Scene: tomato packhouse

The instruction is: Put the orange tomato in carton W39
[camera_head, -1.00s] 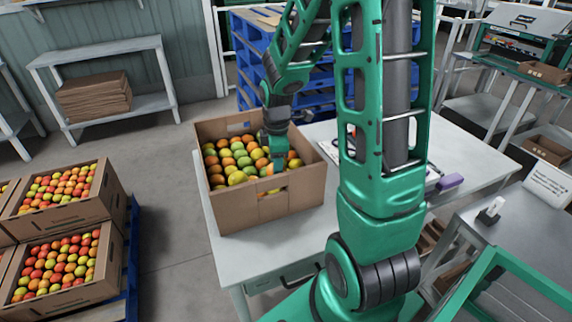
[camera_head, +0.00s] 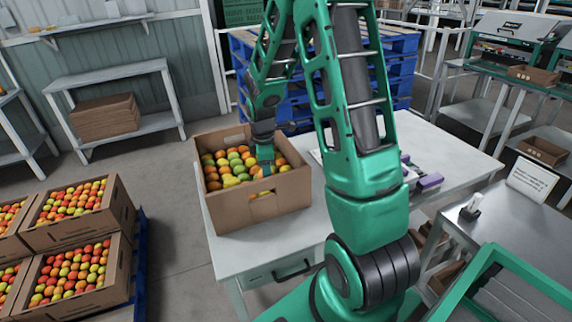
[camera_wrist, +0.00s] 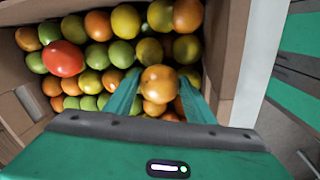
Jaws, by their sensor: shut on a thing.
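An orange tomato (camera_wrist: 159,85) sits between the two fingers of my gripper (camera_wrist: 160,97) in the wrist view, and the fingers are shut on it. It looks nearer to the camera than the fruit around it. In the head view my gripper (camera_head: 265,158) is over the large brown cardboard box (camera_head: 262,208), low among its fruit, and hides the held tomato. The box also shows in the wrist view (camera_wrist: 233,45). I cannot read W39 on any carton.
The box stands on a pale table (camera_head: 245,258) holding purple-ended items (camera_head: 430,181). Small brown cartons (camera_head: 541,151) (camera_head: 533,74) stand on racks at right. A white sign (camera_head: 533,183) stands on the grey bench. Fruit boxes (camera_head: 75,285) are at lower left, blue pallets (camera_head: 400,75) behind.

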